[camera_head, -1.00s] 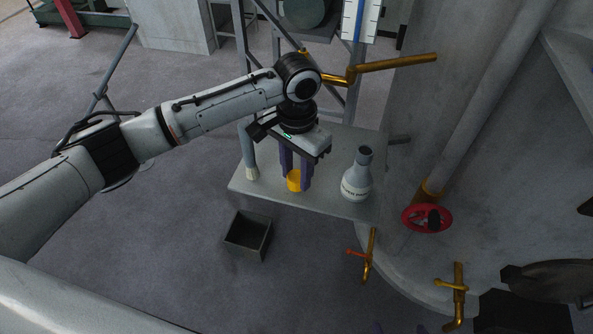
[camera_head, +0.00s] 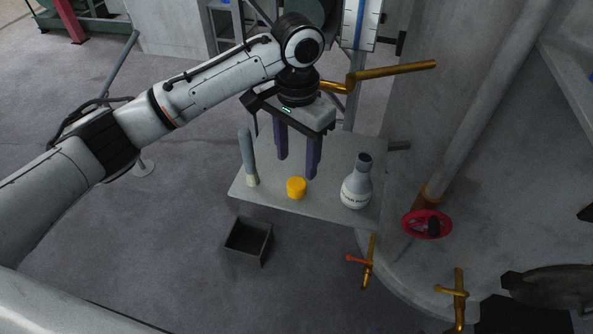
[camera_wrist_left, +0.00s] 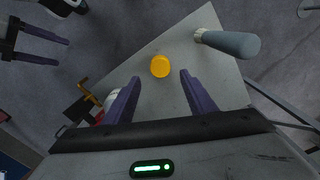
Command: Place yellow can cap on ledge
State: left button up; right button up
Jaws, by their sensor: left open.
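The yellow can cap (camera_head: 296,187) stands on the grey ledge (camera_head: 330,203), near its front edge. My left gripper (camera_head: 297,168) is open and empty above and behind the cap, with its purple fingers pointing down. In the left wrist view the cap (camera_wrist_left: 160,66) lies beyond the spread fingertips of the left gripper (camera_wrist_left: 160,80), untouched, with bare ledge (camera_wrist_left: 150,105) around it. Purple fingers of what looks like my right gripper (camera_wrist_left: 45,45) show at the left of the wrist view, apart from each other. The right gripper cannot be made out in the head view.
A dark open box (camera_head: 248,240) is on the floor below. A red valve wheel (camera_head: 427,224) and brass pipes are at the right.

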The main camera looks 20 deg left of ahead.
pick_arm(q)
jog(key=shift+r, duration=2.4)
